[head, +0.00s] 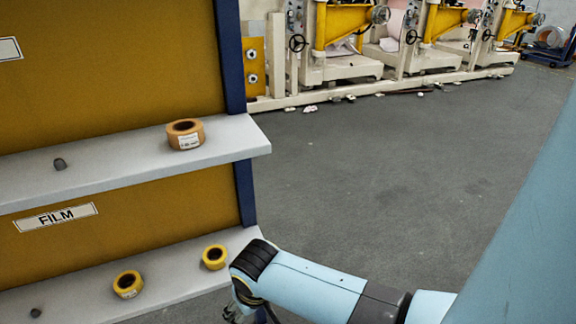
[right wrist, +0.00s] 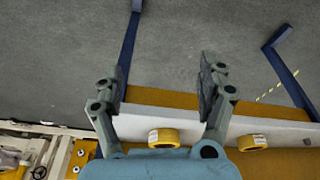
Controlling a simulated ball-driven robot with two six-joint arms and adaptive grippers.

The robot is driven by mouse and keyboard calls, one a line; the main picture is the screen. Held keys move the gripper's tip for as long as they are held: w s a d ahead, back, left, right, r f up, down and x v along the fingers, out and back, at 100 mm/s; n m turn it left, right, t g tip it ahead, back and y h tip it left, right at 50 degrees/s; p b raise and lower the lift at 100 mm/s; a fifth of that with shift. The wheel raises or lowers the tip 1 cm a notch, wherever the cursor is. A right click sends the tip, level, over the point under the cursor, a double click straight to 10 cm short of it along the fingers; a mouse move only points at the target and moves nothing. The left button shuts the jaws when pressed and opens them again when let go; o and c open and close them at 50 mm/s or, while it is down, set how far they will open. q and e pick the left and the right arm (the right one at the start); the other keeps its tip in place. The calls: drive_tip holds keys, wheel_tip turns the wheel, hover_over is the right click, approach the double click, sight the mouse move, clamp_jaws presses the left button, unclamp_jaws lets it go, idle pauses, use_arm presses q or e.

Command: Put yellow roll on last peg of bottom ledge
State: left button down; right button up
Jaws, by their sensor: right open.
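Two yellow rolls lie on the grey bottom ledge (head: 185,272), below the FILM label. One yellow roll (head: 214,257) is near the ledge's right end; the other yellow roll (head: 128,284) is to its left. Whether pegs stand inside them cannot be told. A bare dark peg (head: 36,312) shows farther left. My right gripper (head: 240,306) is partly hidden by its own arm, off the ledge's right end. In the right wrist view my right gripper (right wrist: 158,76) is open and empty; the rolls (right wrist: 163,137) (right wrist: 252,142) lie beyond and below its fingers. My left gripper is not in view.
The top ledge (head: 225,140) carries an orange-brown roll (head: 186,133) and a bare peg (head: 60,163). A blue post (head: 230,60) edges the yellow-brown rack panel. Open grey floor (head: 370,180) lies to the right, with machines (head: 350,30) at the back.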

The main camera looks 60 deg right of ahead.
drive_tip(key=s+d+f+n, duration=0.1)
drive_tip(key=s+f, duration=0.5)
drive_tip(key=s, duration=0.5)
drive_tip(key=s+d+f+n+g, duration=0.1)
drive_tip(key=s+f, duration=0.5)
drive_tip(key=s, duration=0.4)
drive_tip(key=s+d+f+n, duration=0.1)
drive_tip(key=s+d+f, duration=0.1)
drive_tip(key=s+f, duration=0.5)
drive_tip(key=s, duration=0.4)
drive_tip(key=shift+s+n+g, duration=0.3)
drive_tip(key=shift+g, duration=0.1)
